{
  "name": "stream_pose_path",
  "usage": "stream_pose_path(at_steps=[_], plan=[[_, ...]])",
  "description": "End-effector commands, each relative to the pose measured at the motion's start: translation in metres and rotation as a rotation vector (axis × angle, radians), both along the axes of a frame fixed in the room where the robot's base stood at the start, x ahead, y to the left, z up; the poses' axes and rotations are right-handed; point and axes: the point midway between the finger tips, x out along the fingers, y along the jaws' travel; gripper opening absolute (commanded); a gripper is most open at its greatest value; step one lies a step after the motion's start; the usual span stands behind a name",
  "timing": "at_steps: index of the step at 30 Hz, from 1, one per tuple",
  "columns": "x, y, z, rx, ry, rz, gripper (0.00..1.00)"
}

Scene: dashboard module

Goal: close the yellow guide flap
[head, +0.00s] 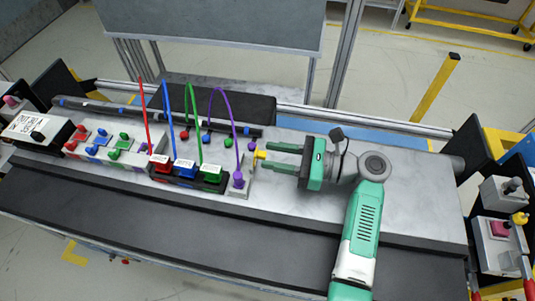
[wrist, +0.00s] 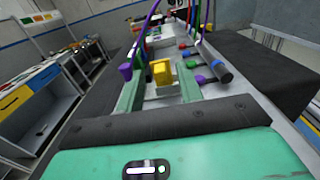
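The yellow guide flap (head: 259,155) is a small yellow piece on the right side of the light grey holder (head: 238,192) with the purple plug. In the wrist view the flap (wrist: 161,72) looks like a blocky yellow tab, ahead of my gripper. My gripper (head: 268,157) lies level from the right, with its two green fingers open and pointing left at the flap. In the wrist view the fingers (wrist: 160,80) stand either side of the flap, with a gap on each side. Whether the fingertips reach past it is hard to tell.
A purple plug (head: 238,180) with an arching cable stands just left of the flap. Red (head: 160,162), blue (head: 184,167) and green (head: 211,172) connectors with cables stand further left. A dark bar (head: 210,124) runs behind. The grey panel is clear in front of my gripper.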

Motion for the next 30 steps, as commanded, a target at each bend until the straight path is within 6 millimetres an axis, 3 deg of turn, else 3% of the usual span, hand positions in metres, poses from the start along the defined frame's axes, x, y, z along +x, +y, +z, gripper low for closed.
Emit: stream_pose_path(at_steps=[4,12,17,18,30], plan=[[0.003,0.014,-0.001,0.000,0.000,0.001,0.36],[0.003,0.016,-0.001,-0.001,0.000,0.000,0.36],[0.003,0.015,0.000,-0.001,0.000,0.000,0.05],[0.003,0.015,0.000,-0.001,0.000,0.000,0.02],[0.004,0.019,0.013,-0.096,0.024,0.000,0.03]])
